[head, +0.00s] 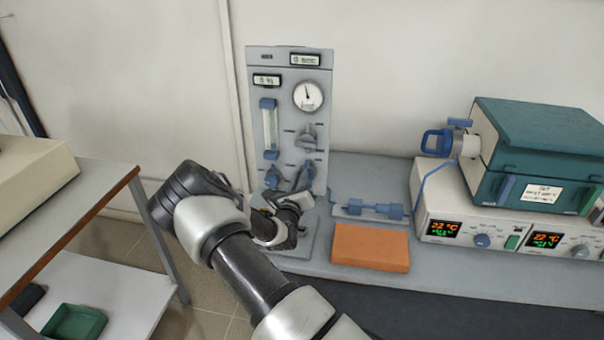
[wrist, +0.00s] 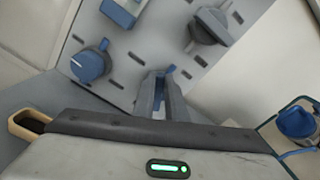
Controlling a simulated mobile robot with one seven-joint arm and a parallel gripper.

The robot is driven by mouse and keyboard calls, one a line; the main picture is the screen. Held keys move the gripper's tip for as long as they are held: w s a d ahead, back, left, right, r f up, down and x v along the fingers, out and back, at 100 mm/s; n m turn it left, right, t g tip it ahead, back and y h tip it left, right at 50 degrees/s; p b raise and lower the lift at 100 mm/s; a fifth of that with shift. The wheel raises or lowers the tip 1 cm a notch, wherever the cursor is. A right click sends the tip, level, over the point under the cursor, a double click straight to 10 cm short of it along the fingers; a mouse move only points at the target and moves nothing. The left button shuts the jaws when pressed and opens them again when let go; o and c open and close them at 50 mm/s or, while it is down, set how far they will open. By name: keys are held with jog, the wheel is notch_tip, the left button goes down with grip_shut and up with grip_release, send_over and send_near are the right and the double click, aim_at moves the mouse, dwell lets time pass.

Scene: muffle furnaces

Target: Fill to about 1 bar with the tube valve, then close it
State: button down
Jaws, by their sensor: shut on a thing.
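The grey gas panel (head: 290,70) stands against the wall, with a round white gauge (head: 308,96) near its upper right. The gauge needle points roughly upward; its numbers are too small to read. My gripper (head: 298,194) is at the panel's lower right. In the wrist view its fingers (wrist: 160,92) are shut on a blue valve handle (wrist: 170,70), mostly hidden between them. Left of it is a round blue knob (wrist: 90,65) with a white mark. Above is a grey valve (head: 308,138), also in the wrist view (wrist: 212,25). I cannot tell which is the tube valve.
A flowmeter (head: 269,125) is on the panel's left. An orange brick (head: 370,248) and a blue fitting (head: 370,209) lie on the bench to the right. A teal furnace (head: 540,140) sits on controllers further right. A side table (head: 70,210) is at left.

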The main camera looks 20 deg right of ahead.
jog(key=shift+w+a+f+n+p, duration=0.15)
jog(key=shift+f+n+p, duration=0.3)
jog(key=shift+n, duration=1.6)
jog(key=shift+w+a+f+n+p, duration=0.15)
jog(key=shift+f+n+p, duration=0.3)
jog(key=shift+n, duration=1.55)
jog(key=shift+w+a+f+n+p, duration=0.1)
jog(key=shift+a+f+n+p, duration=0.3)
jog(key=shift+n, duration=1.65)
jog(key=shift+d+r, duration=0.1)
jog(key=shift+d, duration=0.1)
jog(key=c, duration=1.8)
grip_release()
jog(key=p+v, duration=0.1)
jog(key=v, duration=1.6)
jog(key=shift+s+a, duration=0.2)
jog(key=shift+s, duration=0.05)
jog(key=shift+r, duration=0.1)
